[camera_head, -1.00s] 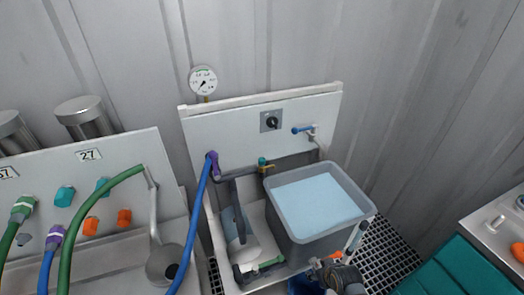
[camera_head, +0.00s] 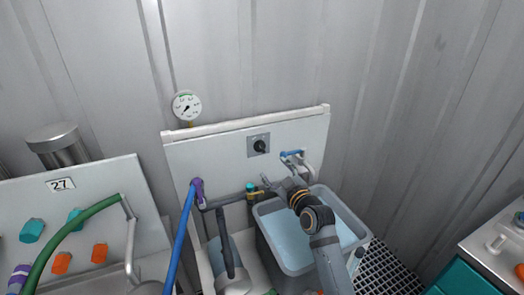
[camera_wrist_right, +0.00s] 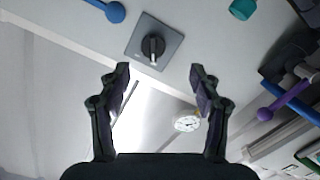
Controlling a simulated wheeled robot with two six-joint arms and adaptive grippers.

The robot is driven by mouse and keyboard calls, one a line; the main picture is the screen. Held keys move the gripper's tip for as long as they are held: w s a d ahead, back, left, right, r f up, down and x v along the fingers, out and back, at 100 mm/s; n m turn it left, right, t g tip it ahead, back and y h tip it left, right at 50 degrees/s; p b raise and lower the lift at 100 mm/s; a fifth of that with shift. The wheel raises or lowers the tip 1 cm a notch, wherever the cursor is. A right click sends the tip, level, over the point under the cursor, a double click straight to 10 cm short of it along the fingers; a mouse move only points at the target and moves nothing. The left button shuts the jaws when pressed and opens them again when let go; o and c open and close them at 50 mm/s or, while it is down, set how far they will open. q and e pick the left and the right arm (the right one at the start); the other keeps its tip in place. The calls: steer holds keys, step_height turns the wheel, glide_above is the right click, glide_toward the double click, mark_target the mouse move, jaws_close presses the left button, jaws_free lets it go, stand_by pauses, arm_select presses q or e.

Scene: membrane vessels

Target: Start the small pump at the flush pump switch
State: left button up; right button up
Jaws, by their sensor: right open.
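The flush pump switch (camera_head: 259,145) is a black rotary knob on a square grey plate, set in the white back panel (camera_head: 215,152) above the grey tub. My right gripper (camera_head: 275,178) is below the switch and apart from it, in front of the panel. In the right wrist view the gripper (camera_wrist_right: 158,85) is open and empty, with the switch knob (camera_wrist_right: 153,47) just beyond the fingertips, roughly centred between them. The small pump cannot be told apart from the fittings with certainty. My left gripper is not in view.
A grey tub (camera_head: 265,232) of water stands under my right arm. A blue-handled valve (camera_head: 292,154) is right of the switch, and a teal-topped brass valve (camera_head: 251,190) is below it. A blue hose (camera_head: 181,240) and a gauge (camera_head: 186,105) are at left.

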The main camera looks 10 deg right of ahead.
mark_target(261, 148)
steer(key=shift+t, duration=0.3)
steer(key=w, duration=0.3)
steer(key=w+a+r, duration=0.1)
steer(key=w, duration=0.3)
steer(key=w+a, duration=0.1)
steer(key=w, duration=0.3)
steer(key=shift+r+p, duration=0.25)
steer(key=shift+p, duration=0.15)
steer(key=shift+c, duration=0.3)
steer(key=c, duration=1.1)
steer(key=shift+o, duration=0.2)
